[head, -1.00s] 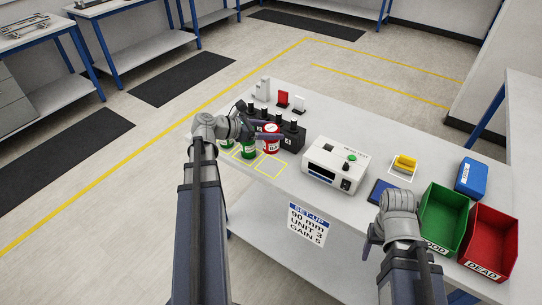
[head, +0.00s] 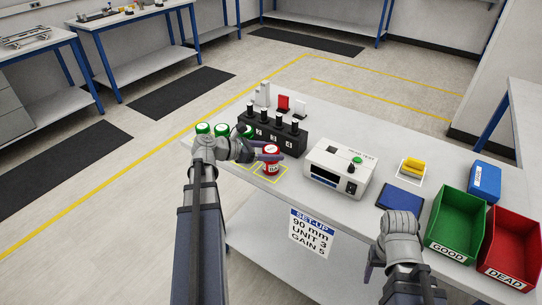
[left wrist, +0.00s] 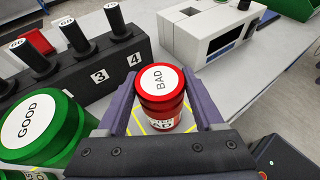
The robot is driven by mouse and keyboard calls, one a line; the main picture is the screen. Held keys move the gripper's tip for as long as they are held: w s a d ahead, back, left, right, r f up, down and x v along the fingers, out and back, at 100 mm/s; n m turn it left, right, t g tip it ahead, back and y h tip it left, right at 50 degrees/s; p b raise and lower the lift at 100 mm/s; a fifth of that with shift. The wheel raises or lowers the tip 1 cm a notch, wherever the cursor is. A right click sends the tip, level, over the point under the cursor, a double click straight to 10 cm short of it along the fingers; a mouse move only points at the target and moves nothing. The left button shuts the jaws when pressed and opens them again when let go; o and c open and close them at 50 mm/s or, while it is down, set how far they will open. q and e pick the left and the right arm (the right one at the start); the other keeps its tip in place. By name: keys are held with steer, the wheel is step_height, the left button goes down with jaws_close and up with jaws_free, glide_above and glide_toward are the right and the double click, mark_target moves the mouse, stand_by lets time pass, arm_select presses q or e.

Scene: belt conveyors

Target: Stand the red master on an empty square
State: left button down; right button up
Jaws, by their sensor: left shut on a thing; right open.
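The red master (head: 271,161), a red cylinder with a white cap label reading BAD, is upright between the fingers of my left gripper (head: 270,152). In the left wrist view the red master (left wrist: 162,88) sits between both purple-grey fingers. My left gripper is shut on it. Its base is within the right yellow-outlined square (head: 281,178), whose lines show around it in the left wrist view (left wrist: 138,122). I cannot tell whether the base touches the table. My right gripper (head: 372,262) is open and empty at the table's front edge.
Green masters (head: 203,128) stand to the left; one labelled GOOD (left wrist: 42,128) is close beside my left gripper. A black numbered block (head: 275,138) with pegs is behind. A white tester (head: 339,168) stands right. Green (head: 456,225) and red (head: 500,245) bins are at far right.

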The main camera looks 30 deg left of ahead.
arm_select(q)
steer(key=shift+r, duration=0.1)
jaws_free()
stand_by(0.3)
steer(key=shift+r, duration=0.15)
steer(key=p+v, duration=0.2)
steer(key=v, duration=0.4)
steer(key=p+v, duration=0.2)
steer(key=v, duration=0.4)
steer(key=shift+s+f+p, duration=0.1)
steer(key=shift+f+p, duration=0.15)
steer(key=shift+p, duration=0.05)
